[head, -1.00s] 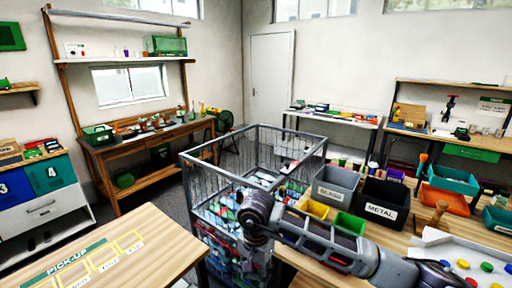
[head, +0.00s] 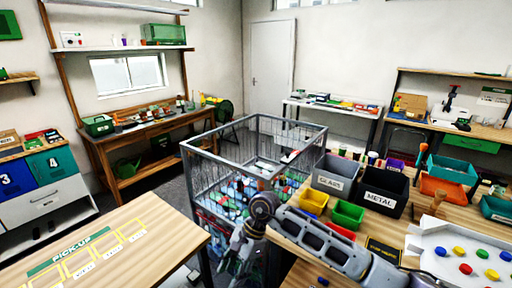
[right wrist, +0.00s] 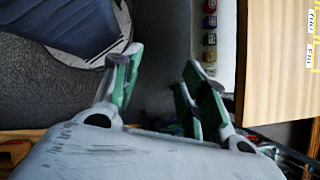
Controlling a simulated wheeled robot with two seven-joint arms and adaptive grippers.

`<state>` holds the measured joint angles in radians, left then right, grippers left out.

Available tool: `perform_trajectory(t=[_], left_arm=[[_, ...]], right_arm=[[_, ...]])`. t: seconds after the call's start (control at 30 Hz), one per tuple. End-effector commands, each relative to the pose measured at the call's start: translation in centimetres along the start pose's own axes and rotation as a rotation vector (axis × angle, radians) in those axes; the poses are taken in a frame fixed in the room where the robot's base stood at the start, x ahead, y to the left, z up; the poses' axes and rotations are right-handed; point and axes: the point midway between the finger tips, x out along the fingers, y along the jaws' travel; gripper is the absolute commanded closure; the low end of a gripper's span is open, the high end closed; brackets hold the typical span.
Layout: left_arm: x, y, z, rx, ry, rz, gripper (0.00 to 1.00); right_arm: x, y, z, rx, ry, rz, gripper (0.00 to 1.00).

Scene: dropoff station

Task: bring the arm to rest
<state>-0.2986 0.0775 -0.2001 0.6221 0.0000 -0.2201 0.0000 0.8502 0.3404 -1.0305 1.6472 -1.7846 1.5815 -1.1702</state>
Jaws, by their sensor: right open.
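My right arm (head: 325,240) comes in from the lower right of the head view. It reaches over the right-hand table, and its wrist bends down in front of the wire cage. My right gripper hangs below the wrist, partly cut by the bottom of the head view. In the right wrist view, my right gripper (right wrist: 162,80) has its two green-padded fingers well apart with nothing between them. My left gripper is not in the head view.
The wire cage (head: 213,133) of loose items stands just behind my wrist. The pick-up table (head: 150,215) is at left. Glass (head: 325,182) and metal (head: 384,201) bins, a yellow bin (head: 312,200) and a green bin (head: 347,215) stand close to my forearm. Dark floor separates the tables.

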Motion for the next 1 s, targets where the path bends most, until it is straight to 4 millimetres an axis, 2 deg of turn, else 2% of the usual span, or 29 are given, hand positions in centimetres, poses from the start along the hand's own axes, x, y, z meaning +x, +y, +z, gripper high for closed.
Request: perform_trajectory(t=[0.1,0.3,0.4,0.53,0.67,0.77,0.87,1.0], left_arm=[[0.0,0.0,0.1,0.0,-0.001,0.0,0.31],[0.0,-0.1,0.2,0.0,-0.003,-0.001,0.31],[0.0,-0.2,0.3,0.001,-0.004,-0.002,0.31],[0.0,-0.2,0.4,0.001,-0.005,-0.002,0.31],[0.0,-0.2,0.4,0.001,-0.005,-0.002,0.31],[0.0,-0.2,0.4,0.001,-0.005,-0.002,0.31],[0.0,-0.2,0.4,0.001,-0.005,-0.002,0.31],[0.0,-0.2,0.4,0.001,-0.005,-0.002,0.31]], right_arm=[[1.6,-1.1,1.0,0.148,-0.183,-0.034,0.57],[2.9,-3.6,1.8,0.429,-0.483,-0.09,0.57],[3.3,-4.9,1.4,0.583,-0.631,-0.112,0.57],[3.7,-6.5,0.1,0.796,-0.817,-0.137,0.57],[4.2,-7.9,-2.3,1.022,-0.998,-0.156,0.57],[4.9,-8.6,-5.0,1.206,-1.133,-0.169,0.57],[5.9,-8.9,-8.1,1.396,-1.266,-0.18,0.57],[8.0,-8.4,-13.3,1.671,-1.441,-0.195,0.57]])
